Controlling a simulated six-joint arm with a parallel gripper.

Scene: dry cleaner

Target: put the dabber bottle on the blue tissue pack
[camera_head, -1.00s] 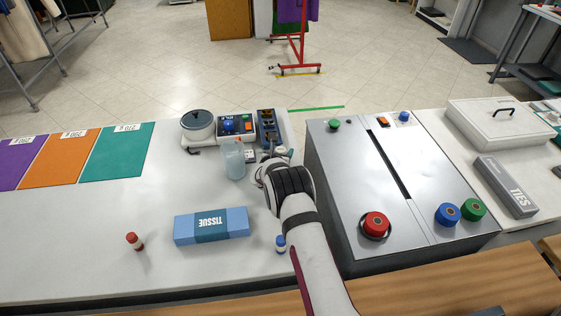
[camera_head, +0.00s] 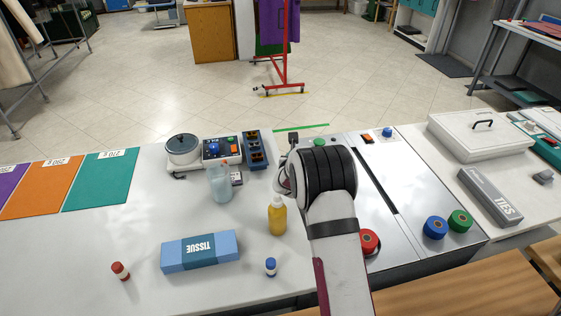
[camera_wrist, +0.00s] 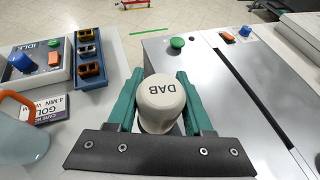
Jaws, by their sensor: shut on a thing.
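The dabber bottle (camera_wrist: 160,100) shows in the wrist view as a cream cap marked DAB. My gripper (camera_wrist: 160,112) has its teal fingers shut on it from both sides. The bottle's lower body is hidden under the cap. In the head view my gripper (camera_head: 288,180) is over the left edge of the grey machine, and my wrist hides the dabber bottle. The blue tissue pack (camera_head: 200,251) lies flat on the white counter, to the left of and nearer than my gripper. Its top is bare.
A yellow bottle (camera_head: 277,216) and a blue-capped bottle (camera_head: 270,267) stand right of the pack. A red-capped bottle (camera_head: 120,271) stands left of it. A translucent jug (camera_head: 221,184) stands behind it. The grey machine (camera_head: 400,205) is at right. The counter's left middle is clear.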

